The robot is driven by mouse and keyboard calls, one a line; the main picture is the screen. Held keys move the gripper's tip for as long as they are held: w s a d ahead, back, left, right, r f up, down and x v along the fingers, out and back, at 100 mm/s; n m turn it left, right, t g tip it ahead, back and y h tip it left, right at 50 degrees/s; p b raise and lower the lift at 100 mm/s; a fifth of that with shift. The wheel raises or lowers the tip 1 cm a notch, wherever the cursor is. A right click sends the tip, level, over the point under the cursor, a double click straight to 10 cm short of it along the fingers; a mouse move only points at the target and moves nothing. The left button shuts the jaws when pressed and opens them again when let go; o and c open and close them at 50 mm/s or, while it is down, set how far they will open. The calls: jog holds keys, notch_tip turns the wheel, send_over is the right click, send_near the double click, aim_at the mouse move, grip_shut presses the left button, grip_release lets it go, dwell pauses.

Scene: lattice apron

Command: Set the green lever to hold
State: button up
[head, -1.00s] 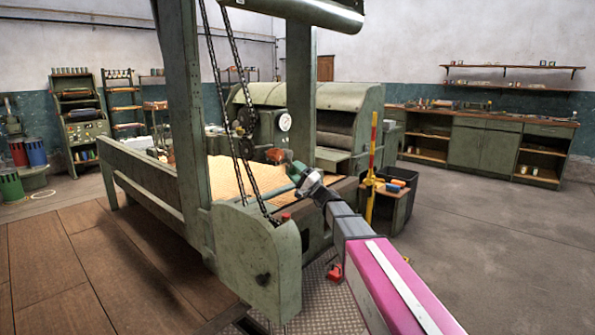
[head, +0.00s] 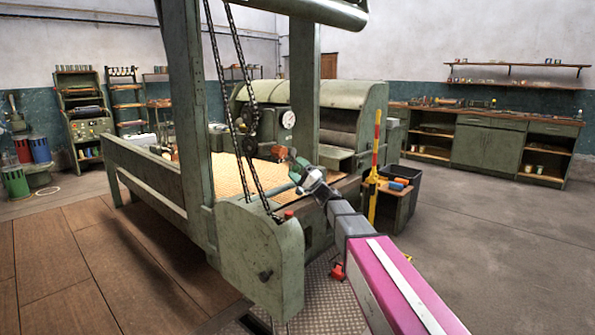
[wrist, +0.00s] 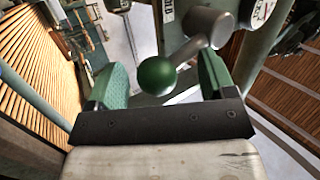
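The green lever shows in the wrist view as a round green knob (wrist: 157,76) on a grey metal arm (wrist: 188,46) that runs up and right to a thicker grey hub (wrist: 212,22). My gripper (wrist: 162,82) is open, with one green-padded finger on each side of the knob. I see gaps between the knob and both fingers; how deep it sits between them is hard to tell. In the head view my gripper (head: 298,172) is at the green machine (head: 262,245), past its near end. The lever cannot be made out clearly there.
A green upright post (head: 187,110) and hanging chains (head: 240,90) stand left of my arm. A yellow and red post (head: 375,165) and a dark bin (head: 402,190) stand to its right. A slatted tan bed (wrist: 30,60) lies left in the wrist view. Open floor (head: 480,250) is at right.

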jog(key=v, duration=1)
jog(key=shift+s+d+f, duration=0.2)
jog(key=shift+d+f, duration=0.05)
jog(key=s+d+f+n+g+h, duration=0.1)
jog(key=s+f+g+h, duration=0.2)
jog(key=s+f, duration=0.3)
jog(key=s+f+n+g+h, duration=0.1)
jog(key=s+f+g+h, duration=0.25)
jog(key=f, duration=0.55)
jog(key=s+d+f+n+g+h, duration=0.1)
jog(key=s+f+n+g+h, duration=0.1)
jog(key=s+f+h, duration=0.35)
jog(key=s+d+f+g+h, duration=0.1)
jog(key=s+d+f+h, duration=0.3)
jog(key=d, duration=0.4)
jog(key=s+d+f+g+h, duration=0.2)
jog(key=s+d+f+h, duration=0.3)
jog(key=d+f, duration=0.3)
jog(key=shift+s+h, duration=0.3)
jog(key=shift+s, duration=0.4)
